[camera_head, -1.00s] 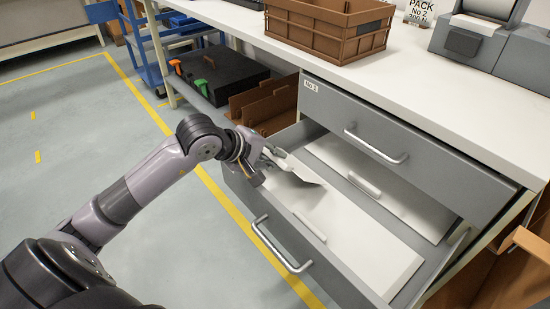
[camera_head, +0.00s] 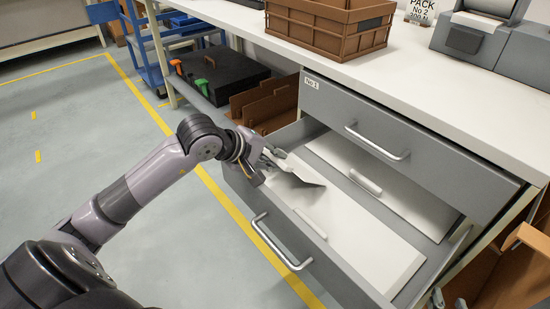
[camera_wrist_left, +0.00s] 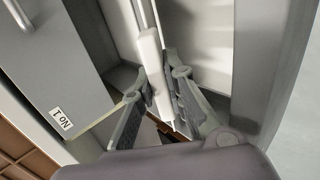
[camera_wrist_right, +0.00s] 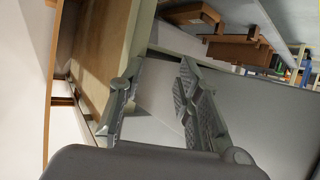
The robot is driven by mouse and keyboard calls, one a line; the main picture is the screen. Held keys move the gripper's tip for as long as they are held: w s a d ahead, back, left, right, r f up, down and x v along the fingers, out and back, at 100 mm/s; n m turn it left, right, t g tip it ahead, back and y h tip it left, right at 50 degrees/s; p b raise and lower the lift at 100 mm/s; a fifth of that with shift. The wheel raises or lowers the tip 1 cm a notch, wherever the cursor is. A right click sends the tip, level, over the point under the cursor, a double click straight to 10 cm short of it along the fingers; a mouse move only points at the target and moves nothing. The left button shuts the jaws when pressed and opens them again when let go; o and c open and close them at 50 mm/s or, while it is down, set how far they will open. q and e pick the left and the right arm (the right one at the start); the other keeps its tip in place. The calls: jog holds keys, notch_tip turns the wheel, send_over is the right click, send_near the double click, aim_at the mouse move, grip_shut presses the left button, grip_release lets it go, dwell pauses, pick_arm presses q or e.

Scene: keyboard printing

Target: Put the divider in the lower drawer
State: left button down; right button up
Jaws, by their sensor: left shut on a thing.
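The lower drawer (camera_head: 345,272) is pulled out, its pale floor showing in the head view. The divider (camera_wrist_left: 149,62) is a long white strip with a rounded grip, and it runs between my left fingers in the left wrist view. My left gripper (camera_head: 262,167) is shut on it, inside the drawer near its far left end. The fingers hide part of the divider, and I cannot tell whether it touches the drawer floor. My right gripper (camera_wrist_right: 157,75) is open and empty in the right wrist view; its fingertips show at the bottom edge of the head view (camera_head: 449,299).
The upper drawer (camera_head: 430,165) is shut above the lower one. A brown crate (camera_head: 330,25) and a grey machine (camera_head: 480,35) stand on the worktop. Brown panels (camera_head: 265,105) stand left of the drawers. Open floor lies to the left.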

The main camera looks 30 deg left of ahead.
pick_arm(q)
jog(key=c, duration=1.5)
grip_release()
jog(key=shift+c, duration=0.2)
